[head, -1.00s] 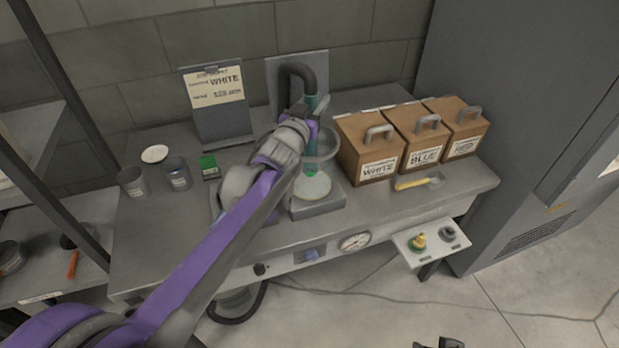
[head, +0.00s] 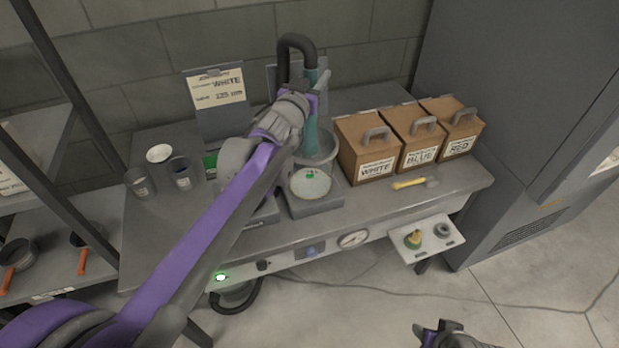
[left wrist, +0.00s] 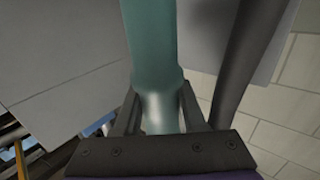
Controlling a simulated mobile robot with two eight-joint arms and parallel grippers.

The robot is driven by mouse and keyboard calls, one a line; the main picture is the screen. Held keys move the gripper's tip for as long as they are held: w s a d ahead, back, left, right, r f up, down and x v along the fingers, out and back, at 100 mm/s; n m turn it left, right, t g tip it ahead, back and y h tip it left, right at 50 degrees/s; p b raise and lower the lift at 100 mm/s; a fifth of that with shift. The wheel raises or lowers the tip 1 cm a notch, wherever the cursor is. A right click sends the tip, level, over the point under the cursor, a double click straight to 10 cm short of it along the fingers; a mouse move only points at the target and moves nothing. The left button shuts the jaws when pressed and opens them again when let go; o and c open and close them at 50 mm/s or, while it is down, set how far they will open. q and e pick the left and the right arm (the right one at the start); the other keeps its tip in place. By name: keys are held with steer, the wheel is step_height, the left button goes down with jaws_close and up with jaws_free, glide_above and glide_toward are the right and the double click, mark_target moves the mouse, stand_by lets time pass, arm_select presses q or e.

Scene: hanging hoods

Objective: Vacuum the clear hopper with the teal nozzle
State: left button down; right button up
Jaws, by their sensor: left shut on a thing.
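My left gripper (head: 312,106) is shut on the teal nozzle (head: 311,136), which hangs upright from a black hose (head: 297,42). In the left wrist view the nozzle (left wrist: 155,60) stands between the two fingers. The clear hopper (head: 326,158) is a greyish see-through bowl just beneath the gripper. The nozzle's lower end overlaps it; I cannot tell whether the tip is inside. In front is a pale round dish (head: 298,188) with a small green patch, on a grey base (head: 318,207). My right gripper (head: 440,334) is at the bottom edge, partly cut off; its jaws are unclear.
Brown boxes labelled WHITE (head: 374,168), BLUE (head: 420,154) and RED (head: 459,145) stand right of the hopper. A yellow-handled scoop (head: 409,184) lies before them. Cups (head: 181,172) and a WHITE sign (head: 215,90) stand left. A green light (head: 221,277) glows below the bench's front edge.

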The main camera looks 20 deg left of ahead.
arm_select(q)
step_height(320, 180, up, 7)
steer(key=p, duration=0.2)
stand_by(0.5)
steer(key=shift+f, duration=0.1)
stand_by(0.4)
